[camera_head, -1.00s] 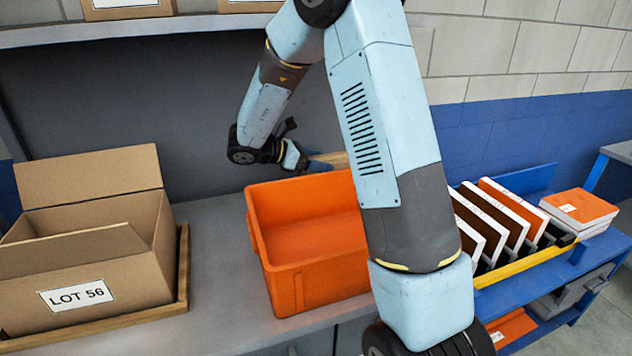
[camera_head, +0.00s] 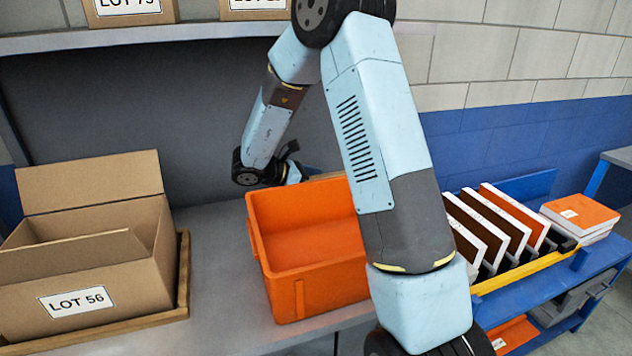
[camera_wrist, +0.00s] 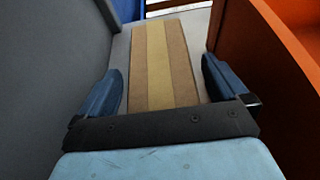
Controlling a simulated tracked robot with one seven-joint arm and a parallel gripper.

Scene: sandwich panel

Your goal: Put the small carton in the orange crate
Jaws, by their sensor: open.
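The small carton (camera_wrist: 158,60) lies on the bench in the wrist view, tan-brown with a paler stripe along its length. My gripper (camera_wrist: 161,66) is open, with one blue finger on each side of the carton's near part and a gap on both sides. The orange crate (camera_head: 317,292) stands on the bench in the head view, and its inside looks empty where I can see it. Its wall (camera_wrist: 293,65) rises close to the right of my gripper in the wrist view. In the head view my fingers and most of the carton are hidden behind the crate.
An open cardboard box marked LOT 56 (camera_head: 130,290) sits on a wooden tray (camera_head: 184,270) at left. A grey back panel (camera_wrist: 45,70) stands close to my gripper's left. A blue cart (camera_head: 590,262) with binders is at right. Boxes stand on the shelf (camera_head: 200,33) above.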

